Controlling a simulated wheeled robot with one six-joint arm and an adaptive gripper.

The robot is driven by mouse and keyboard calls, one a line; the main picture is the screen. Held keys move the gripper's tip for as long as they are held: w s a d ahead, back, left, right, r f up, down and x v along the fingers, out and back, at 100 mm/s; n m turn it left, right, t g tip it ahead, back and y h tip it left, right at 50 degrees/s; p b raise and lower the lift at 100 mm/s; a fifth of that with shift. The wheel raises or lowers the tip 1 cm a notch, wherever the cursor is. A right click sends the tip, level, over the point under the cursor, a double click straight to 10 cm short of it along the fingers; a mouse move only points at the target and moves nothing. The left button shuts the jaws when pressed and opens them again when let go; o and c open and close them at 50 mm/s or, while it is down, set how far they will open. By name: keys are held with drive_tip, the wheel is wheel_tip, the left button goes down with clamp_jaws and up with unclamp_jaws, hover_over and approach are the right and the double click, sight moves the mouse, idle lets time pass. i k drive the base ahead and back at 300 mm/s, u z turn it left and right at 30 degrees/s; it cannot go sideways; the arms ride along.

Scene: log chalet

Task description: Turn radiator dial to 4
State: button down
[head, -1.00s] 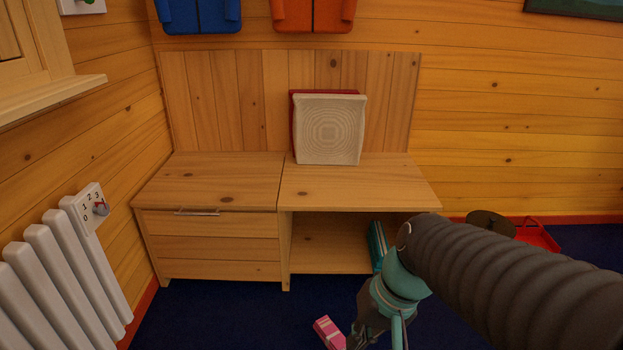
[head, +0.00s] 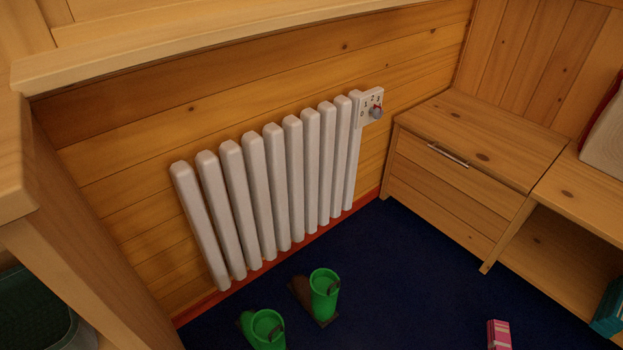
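The radiator dial (head: 376,112) is a small grey knob with a red mark. It sits on a white plate (head: 367,104) at the upper right end of the white radiator (head: 268,186). Small numbers are printed around the dial, too small here to read surely, and I cannot tell its exact setting. My gripper is not in the head view now.
A wooden bench with a drawer (head: 447,177) stands right of the radiator. Green boots (head: 323,294) stand on the blue floor before the radiator. A pink striped object (head: 498,335) lies at the lower right. A wooden sill (head: 220,40) juts out above.

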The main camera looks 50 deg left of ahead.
sight(376, 112)
drive_tip(key=u, duration=2.45)
drive_tip(key=k, duration=0.4)
drive_tip(key=z, duration=1.2)
drive_tip(key=i, duration=0.95)
drive_tip(key=u, duration=0.55)
